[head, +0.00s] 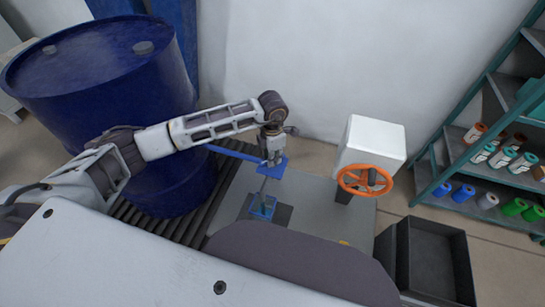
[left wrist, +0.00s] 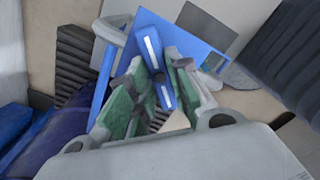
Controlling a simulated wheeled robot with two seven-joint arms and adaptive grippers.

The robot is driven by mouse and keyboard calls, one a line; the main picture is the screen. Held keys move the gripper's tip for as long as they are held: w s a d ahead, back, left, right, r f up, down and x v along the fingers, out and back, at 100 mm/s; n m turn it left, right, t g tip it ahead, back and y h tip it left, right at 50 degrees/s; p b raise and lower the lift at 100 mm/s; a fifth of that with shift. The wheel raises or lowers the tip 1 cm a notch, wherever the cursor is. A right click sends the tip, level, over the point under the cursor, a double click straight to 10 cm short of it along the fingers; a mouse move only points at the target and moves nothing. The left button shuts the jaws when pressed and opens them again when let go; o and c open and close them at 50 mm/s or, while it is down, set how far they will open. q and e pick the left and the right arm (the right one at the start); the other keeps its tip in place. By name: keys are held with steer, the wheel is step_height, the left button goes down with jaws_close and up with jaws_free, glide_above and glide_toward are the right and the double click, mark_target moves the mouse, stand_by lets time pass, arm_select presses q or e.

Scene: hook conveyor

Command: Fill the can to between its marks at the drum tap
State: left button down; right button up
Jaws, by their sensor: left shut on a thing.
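The blue drum (head: 110,75) stands at the left in the head view. A blue bar (head: 232,153) runs from its side to a small blue plate (head: 272,170). My left gripper (head: 272,158) is just above this plate. In the left wrist view its green-padded fingers are shut on a blue handle-like piece (left wrist: 155,62) with white stripes, apparently the tap. A small blue open-framed thing (head: 262,208), perhaps the can, stands below the plate, with a thin line between them. Its marks and fill level are too small to tell. My right gripper is out of view.
A white box (head: 372,142) with an orange handwheel (head: 365,181) stands to the right. A black open bin (head: 436,262) is at lower right, and a teal shelf (head: 470,165) with several coloured spools lies beyond. A roller conveyor (head: 180,228) runs below the drum.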

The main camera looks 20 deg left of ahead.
arm_select(q)
steer(key=shift+n, duration=0.4)
steer(key=c, duration=1.3)
jaws_free()
steer(key=shift+r, duration=6.05)
